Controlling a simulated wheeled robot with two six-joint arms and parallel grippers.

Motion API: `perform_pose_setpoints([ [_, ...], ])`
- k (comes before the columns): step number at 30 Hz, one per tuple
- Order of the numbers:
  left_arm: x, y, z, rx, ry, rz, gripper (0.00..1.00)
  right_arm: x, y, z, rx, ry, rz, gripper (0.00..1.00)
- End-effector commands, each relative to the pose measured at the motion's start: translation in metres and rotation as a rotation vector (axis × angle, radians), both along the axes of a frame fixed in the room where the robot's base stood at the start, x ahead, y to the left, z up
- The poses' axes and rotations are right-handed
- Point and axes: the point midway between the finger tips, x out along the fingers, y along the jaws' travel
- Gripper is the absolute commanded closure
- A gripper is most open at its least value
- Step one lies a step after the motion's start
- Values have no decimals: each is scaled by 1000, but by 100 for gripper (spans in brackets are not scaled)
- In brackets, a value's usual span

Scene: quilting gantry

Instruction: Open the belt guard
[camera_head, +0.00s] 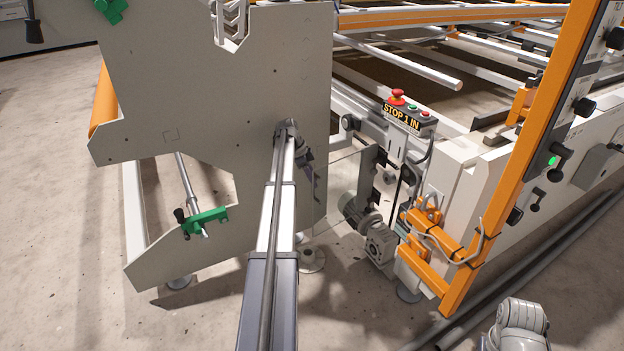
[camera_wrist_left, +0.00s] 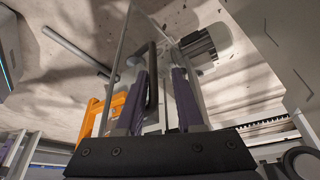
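The belt guard (camera_head: 341,178) looks like a clear panel beside the grey end plate, in front of the motor and belt area. Its thin edge shows in the left wrist view (camera_wrist_left: 117,62). A dark bar handle (camera_wrist_left: 152,82) stands at the panel. My left gripper (camera_wrist_left: 160,80) has purple-grey fingers apart, one on each side of the handle, with a visible gap on the right side. In the head view my left gripper (camera_head: 314,184) is partly hidden behind my arm and hard to make out. My right gripper is not in view.
The large grey end plate (camera_head: 215,110) stands close to my left arm. A motor with gearbox (camera_head: 370,232) sits low behind the panel. A stop button box (camera_head: 410,115) and an orange post (camera_head: 530,160) stand to the right. Bare floor lies in front.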

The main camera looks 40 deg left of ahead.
Motion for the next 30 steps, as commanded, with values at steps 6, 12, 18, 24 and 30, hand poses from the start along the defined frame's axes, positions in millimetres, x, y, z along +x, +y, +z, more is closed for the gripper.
perform_pose_setpoints([
  [6,-1,0,0,1,1,0,56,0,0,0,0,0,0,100],
  [12,-2,1,3,1,2,1,56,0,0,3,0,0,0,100],
  [18,-5,5,18,1,2,1,56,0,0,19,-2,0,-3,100],
  [24,-12,12,44,0,1,1,56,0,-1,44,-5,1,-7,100],
  [30,-18,19,67,1,1,0,56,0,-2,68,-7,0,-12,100],
])
